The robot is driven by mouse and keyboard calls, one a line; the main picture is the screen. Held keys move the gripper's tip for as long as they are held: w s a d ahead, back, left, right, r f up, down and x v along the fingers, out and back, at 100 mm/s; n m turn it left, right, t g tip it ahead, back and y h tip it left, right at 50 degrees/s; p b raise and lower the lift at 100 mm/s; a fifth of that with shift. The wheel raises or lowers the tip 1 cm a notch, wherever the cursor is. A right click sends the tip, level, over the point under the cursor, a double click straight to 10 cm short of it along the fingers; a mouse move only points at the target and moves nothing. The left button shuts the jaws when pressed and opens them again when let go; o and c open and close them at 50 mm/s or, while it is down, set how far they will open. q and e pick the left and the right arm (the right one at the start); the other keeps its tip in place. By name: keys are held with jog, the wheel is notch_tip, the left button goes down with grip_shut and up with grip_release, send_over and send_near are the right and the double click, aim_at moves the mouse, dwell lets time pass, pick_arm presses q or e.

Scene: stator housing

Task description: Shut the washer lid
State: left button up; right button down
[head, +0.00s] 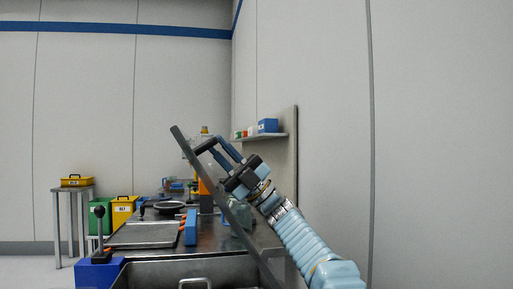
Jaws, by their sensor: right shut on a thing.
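The washer lid (232,207) is a grey panel seen almost edge-on, standing steeply tilted with its top leaning left. Its dark handle (205,146) sticks out near the upper end of the lid's right face. My right gripper (219,143) reaches up from the lower right and is shut on the handle. The fingers partly hide where they meet it. The washer tub (140,272) is a grey metal basin at the bottom, its top open below the lid, with a light handle (195,283) at its front. My left gripper is not in view.
Behind the tub is a dark bench (145,235) with a black round pan-like item (172,207) and a blue block (191,228). A blue box with a lever (97,270) stands left of the tub. A wall panel with a shelf (262,136) rises behind the lid.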

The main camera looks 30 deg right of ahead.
jog(key=w+a+f+g+h, duration=0.1)
jog(key=a+f+h, duration=0.4)
jog(key=a+f, duration=0.5)
jog(key=w+a+f+g+h, duration=0.1)
jog(key=w+a+f+h, duration=0.2)
jog(key=f, duration=1.4)
jog(key=a+h, duration=0.3)
jog(key=a, duration=0.4)
jog(key=shift+w+f+g, duration=0.15)
jog(key=shift+w+g, duration=0.15)
jog(key=shift+w, duration=0.1)
jog(key=c, duration=1.1)
grip_release()
jog(key=v, duration=1.4)
jog(key=shift+a, duration=0.1)
